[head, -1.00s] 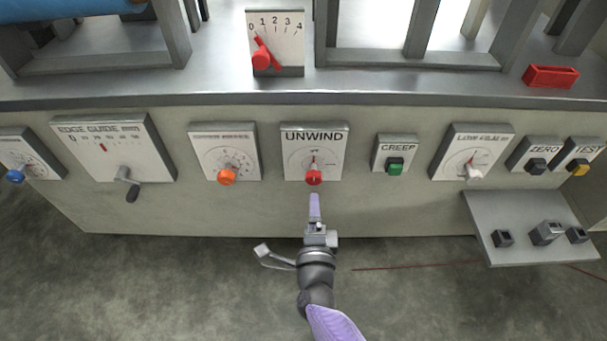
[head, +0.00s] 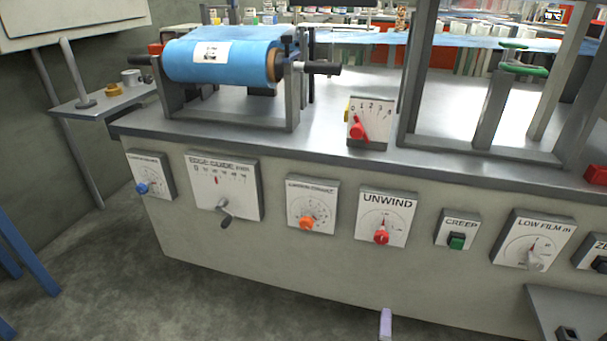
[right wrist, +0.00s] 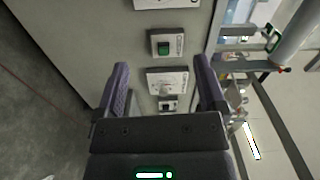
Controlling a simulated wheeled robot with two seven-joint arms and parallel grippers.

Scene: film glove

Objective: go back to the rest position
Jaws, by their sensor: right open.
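My right gripper shows in the head view only as a pale purple finger (head: 385,323) at the bottom edge, below the machine's front panel and apart from the UNWIND knob. In the right wrist view my right gripper (right wrist: 161,64) has its two purple fingers spread wide, with nothing held between them. The UNWIND dial plate (head: 386,214) has a red knob (head: 381,237) at its lower middle. My left gripper is in neither view.
The machine front (head: 300,265) carries the EDGE GUIDE plate (head: 240,180), an orange knob (head: 307,222), the green CREEP button (head: 457,241) and the LOW FILM dial (head: 520,240). A small shelf (head: 570,300) juts out at lower right. A blue film roll (head: 220,62) lies on top.

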